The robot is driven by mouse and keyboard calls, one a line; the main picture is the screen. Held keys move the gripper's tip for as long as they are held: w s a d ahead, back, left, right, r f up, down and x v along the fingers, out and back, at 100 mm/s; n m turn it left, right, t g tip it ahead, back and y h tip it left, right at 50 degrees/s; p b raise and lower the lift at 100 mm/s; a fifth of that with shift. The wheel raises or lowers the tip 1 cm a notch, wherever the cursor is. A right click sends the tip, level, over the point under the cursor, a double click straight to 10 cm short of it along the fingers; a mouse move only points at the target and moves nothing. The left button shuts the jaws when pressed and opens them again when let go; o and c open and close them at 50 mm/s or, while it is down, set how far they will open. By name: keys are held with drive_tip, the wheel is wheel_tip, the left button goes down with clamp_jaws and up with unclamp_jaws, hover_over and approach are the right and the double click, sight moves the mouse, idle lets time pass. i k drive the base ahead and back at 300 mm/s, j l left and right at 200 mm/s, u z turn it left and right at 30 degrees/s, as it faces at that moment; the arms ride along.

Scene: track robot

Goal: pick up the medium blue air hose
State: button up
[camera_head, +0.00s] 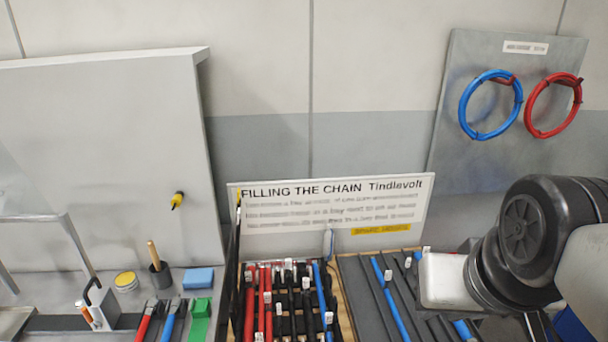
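Several blue hoses are in view, and I cannot tell which is the medium one. A long straight blue hose (390,305) lies in the dark slotted tray (352,272) at the bottom right of centre. A shorter blue piece (463,329) shows below my gripper. Another blue hose (319,286) lies among red and black ones in the left tray. A coiled blue hose (463,112) hangs on the grey wall board. My gripper (447,282) shows as a pale block above the right tray's right side. Its fingers are not visible and no held hose can be made out.
A sign (330,208) stands behind the trays. A coiled red hose (529,107) hangs on the board (455,80). At left are a yellow tin (126,281), a dark cup (161,275), a blue block (198,278) and tools with red and blue handles. A pale panel (100,160) rises behind them.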

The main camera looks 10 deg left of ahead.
sight(327, 317)
drive_tip(key=k+j+u, duration=0.15)
drive_tip(key=j, duration=0.25)
drive_tip(key=k+j+u, duration=0.15)
drive_tip(key=j, duration=0.3)
drive_tip(key=k+j+u, duration=0.15)
drive_tip(key=j, duration=0.3)
drive_tip(key=z, duration=0.65)
drive_tip(key=i+l+z, duration=0.4)
drive_tip(key=i+z, duration=0.2)
drive_tip(key=k, duration=0.05)
